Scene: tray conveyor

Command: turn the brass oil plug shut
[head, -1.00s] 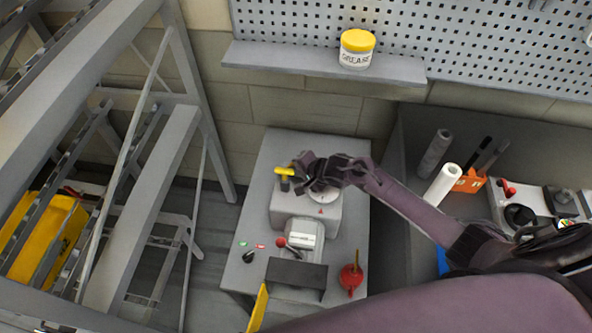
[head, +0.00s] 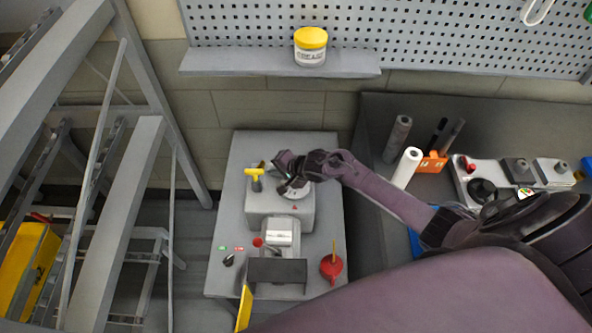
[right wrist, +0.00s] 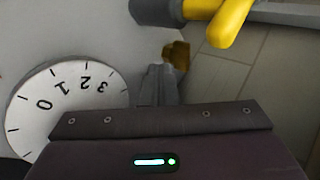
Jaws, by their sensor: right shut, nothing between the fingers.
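The brass oil plug (right wrist: 177,53) shows in the right wrist view as a small gold-brown piece at the edge of the grey machine (head: 257,222). It lies just beyond my right fingertips; I cannot tell whether they touch it. In the head view the plug (head: 262,163) is a tiny spot behind a yellow T-handle. My right gripper (head: 279,180) reaches over the machine top from the right. Its fingers (right wrist: 160,80) are shut and empty. My left gripper is not in view.
A yellow T-handle (head: 255,172) stands close beside the plug, and it shows in the wrist view (right wrist: 231,20). A white numbered dial (right wrist: 62,112) lies beside the fingers. A red oil can (head: 332,267) stands on the grey table (head: 333,215). A grease tub (head: 310,48) sits on the shelf.

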